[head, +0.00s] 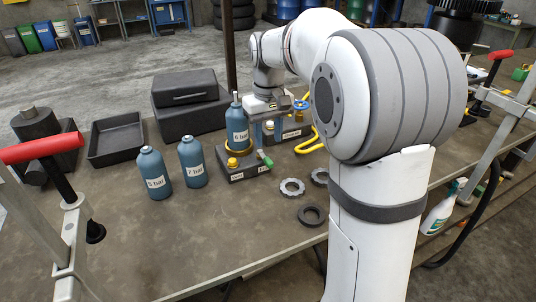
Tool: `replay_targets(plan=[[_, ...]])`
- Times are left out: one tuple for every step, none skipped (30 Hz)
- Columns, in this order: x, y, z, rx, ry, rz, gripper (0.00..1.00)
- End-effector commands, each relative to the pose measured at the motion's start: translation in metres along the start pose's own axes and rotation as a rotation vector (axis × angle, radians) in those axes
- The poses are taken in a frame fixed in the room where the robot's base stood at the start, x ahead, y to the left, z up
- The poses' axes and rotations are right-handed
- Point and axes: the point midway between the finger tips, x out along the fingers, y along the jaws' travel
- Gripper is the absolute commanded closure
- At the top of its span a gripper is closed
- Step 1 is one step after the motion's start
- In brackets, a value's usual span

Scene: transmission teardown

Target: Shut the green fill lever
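The green fill lever (265,158) sticks out at the right side of a dark fill block (240,172) on the table, pointing up and to the left from its lower end. A blue-grey bottle (237,130) stands upright in the block's yellow collar, and a yellow knob (232,162) sits at the block's front. My gripper (270,108) is behind and to the right of this bottle, above and apart from the lever. Its fingers are too small and partly covered to tell whether they are open or shut.
Bottles marked 5 bar (154,174) and 7 bar (192,162) stand left of the block. A blue handwheel (300,105) and yellow hose (308,146) are behind right. Metal rings (292,187) lie in front. Black cases (185,90) and a tray (117,140) stand behind left.

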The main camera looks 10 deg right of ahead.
Motion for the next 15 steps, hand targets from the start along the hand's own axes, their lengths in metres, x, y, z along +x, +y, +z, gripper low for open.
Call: replay_targets(plan=[[0.008, 0.0, 0.001, 0.0, -0.005, -0.001, 0.63], [0.013, 0.0, 0.001, 0.0, -0.004, -0.001, 0.63], [0.02, 0.0, 0.002, 0.001, -0.005, -0.001, 0.63], [0.025, 0.0, 0.002, 0.001, -0.005, -0.001, 0.63], [0.03, 0.0, 0.001, 0.001, -0.004, -0.001, 0.63], [0.036, 0.0, 0.002, 0.001, -0.004, -0.001, 0.63], [0.041, 0.0, 0.002, 0.001, -0.003, -0.001, 0.63], [0.045, 0.0, 0.002, 0.001, -0.003, -0.001, 0.63], [0.051, 0.0, 0.002, 0.001, -0.003, 0.0, 0.63], [0.054, 0.0, 0.002, 0.002, -0.003, -0.001, 0.63], [0.057, 0.0, 0.002, 0.002, -0.003, -0.001, 0.63], [0.06, 0.0, 0.001, 0.002, -0.002, 0.0, 0.63], [0.062, 0.0, 0.001, 0.002, -0.001, 0.0, 0.63], [0.064, 0.001, 0.001, 0.002, -0.001, 0.0, 0.63], [0.066, 0.001, 0.002, 0.002, -0.001, 0.0, 0.63]])
